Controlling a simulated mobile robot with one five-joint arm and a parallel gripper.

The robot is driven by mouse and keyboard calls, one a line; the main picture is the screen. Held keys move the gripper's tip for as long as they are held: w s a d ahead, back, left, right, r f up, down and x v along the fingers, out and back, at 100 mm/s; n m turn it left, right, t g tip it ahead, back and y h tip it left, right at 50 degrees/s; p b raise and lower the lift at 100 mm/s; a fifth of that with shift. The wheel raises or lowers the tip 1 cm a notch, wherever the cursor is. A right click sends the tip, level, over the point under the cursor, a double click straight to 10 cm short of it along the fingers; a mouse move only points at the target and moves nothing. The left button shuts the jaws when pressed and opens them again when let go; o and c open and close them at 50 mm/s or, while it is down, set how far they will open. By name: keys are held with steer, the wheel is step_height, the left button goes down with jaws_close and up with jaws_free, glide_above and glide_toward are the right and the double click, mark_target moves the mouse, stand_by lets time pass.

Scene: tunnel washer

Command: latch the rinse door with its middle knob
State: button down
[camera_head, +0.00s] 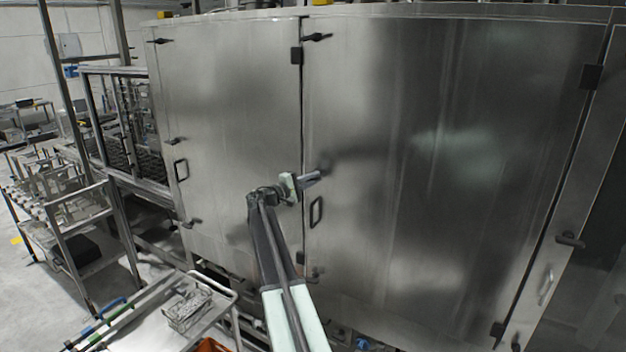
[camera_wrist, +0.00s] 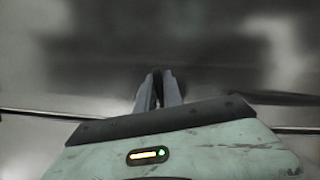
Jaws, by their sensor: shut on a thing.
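The rinse door seems to be the wide steel door (camera_head: 440,150) right of the vertical seam; no label shows. A dark top knob (camera_head: 318,37) and a bottom knob (camera_head: 315,272) sit along its left edge. My gripper (camera_head: 318,175) is at mid height just right of the seam, where the middle knob would be. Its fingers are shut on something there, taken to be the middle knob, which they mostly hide. In the wrist view the grey fingertips (camera_wrist: 158,86) are close together against the blurred steel. I cannot tell how the knob is turned.
A black pull handle (camera_head: 316,212) is just below my gripper. The steel door (camera_head: 230,120) to the left has its own handle (camera_head: 181,170). A trolley (camera_head: 180,315) with a wire basket stands low at front left. A dark bar (camera_wrist: 285,98) shows at right in the wrist view.

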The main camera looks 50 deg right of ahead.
steer(key=shift+w+r, duration=0.1)
steer(key=shift+w, duration=0.05)
steer(key=c, duration=1.8)
jaws_free()
steer(key=o, duration=0.3)
steer(key=shift+d, duration=0.15)
steer(key=shift+a, duration=0.2)
steer(key=a, duration=0.5)
steer(key=w+a+f, duration=0.1)
steer(key=a, duration=0.1)
steer(key=shift+a+b, duration=0.25)
steer(key=shift+b, duration=0.15)
